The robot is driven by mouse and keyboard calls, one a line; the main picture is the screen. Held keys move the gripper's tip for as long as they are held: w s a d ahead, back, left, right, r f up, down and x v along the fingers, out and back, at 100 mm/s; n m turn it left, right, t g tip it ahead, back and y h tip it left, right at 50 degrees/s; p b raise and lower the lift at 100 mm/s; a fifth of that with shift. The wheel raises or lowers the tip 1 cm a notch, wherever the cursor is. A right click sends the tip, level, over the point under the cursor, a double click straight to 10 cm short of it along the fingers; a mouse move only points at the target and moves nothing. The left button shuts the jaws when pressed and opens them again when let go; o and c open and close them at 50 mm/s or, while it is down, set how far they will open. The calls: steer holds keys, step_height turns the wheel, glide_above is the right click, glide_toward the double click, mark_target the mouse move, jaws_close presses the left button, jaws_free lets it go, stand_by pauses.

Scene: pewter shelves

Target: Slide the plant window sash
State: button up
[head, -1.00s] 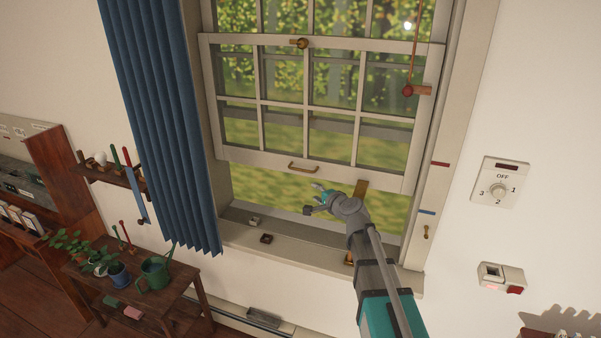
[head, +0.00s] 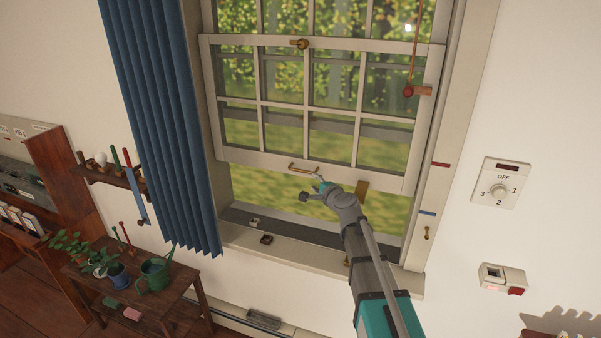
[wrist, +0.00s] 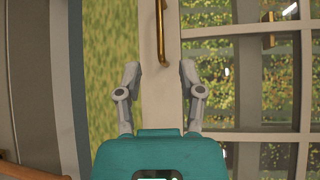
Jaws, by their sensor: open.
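The white window sash (head: 265,164) is raised part way, with an open gap below its bottom rail. A brass handle (head: 304,170) is fixed on the bottom rail; it also shows in the wrist view (wrist: 161,38). My gripper (head: 312,190) is open and empty, just below and beside the handle in the head view. In the wrist view my gripper (wrist: 160,72) has its two fingers apart, with the handle's near end lined up between them. The handle appears slightly beyond the fingertips, and I cannot tell whether anything touches.
A wooden prop (head: 361,194) stands under the sash at its right. A brass latch (head: 300,44) sits on the top rail, and a red-knobbed cord (head: 408,91) hangs at right. The sill (head: 290,251) holds small blocks. A blue curtain (head: 160,130) hangs left.

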mark_target(301, 171)
steer(key=b+x, duration=0.1)
steer(key=x, duration=1.1)
steer(key=shift+r, duration=0.1)
jaws_close()
